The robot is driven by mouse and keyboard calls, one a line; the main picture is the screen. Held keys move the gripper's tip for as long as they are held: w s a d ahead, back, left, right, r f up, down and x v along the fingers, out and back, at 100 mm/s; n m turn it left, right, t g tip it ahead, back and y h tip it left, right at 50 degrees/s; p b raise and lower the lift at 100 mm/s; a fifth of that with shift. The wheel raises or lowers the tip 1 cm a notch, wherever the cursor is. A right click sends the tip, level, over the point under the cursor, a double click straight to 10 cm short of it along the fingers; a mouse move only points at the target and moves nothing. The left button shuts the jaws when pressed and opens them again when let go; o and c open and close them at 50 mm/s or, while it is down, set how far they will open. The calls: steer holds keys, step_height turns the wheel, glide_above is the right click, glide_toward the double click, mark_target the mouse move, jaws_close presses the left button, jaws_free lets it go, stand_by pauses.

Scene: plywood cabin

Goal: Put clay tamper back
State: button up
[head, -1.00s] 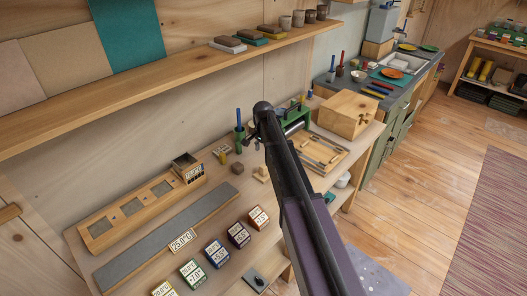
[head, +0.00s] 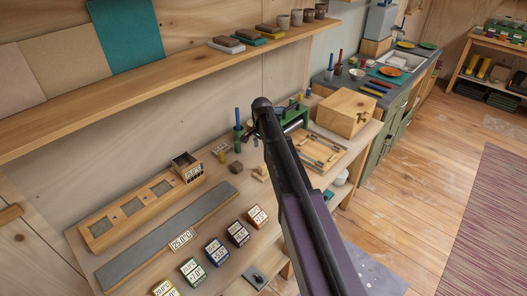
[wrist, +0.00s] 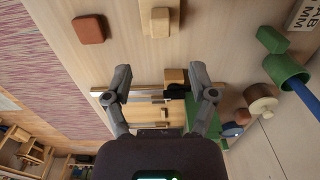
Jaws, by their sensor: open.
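A light wooden block with a peg-like handle (wrist: 160,22), which may be the clay tamper, lies on the workbench at the top of the wrist view. In the head view a small light wooden piece (head: 262,172) beside the arm looks like the same thing. A wooden tray with slim tools (head: 320,150) lies right of my arm in the head view.
A reddish-brown block (wrist: 88,29) lies near the wooden one. A green cup with a blue-handled tool (wrist: 286,72) and a round wooden knob (wrist: 262,102) stand to the right. A wooden box (head: 347,112) stands at the bench's far end. Several labelled temperature blocks (head: 218,251) line the front.

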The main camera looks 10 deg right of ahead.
steer(key=s+n, duration=1)
steer(key=s, duration=1.9)
steer(key=shift+n, duration=0.4)
steer(key=shift+d, duration=0.1)
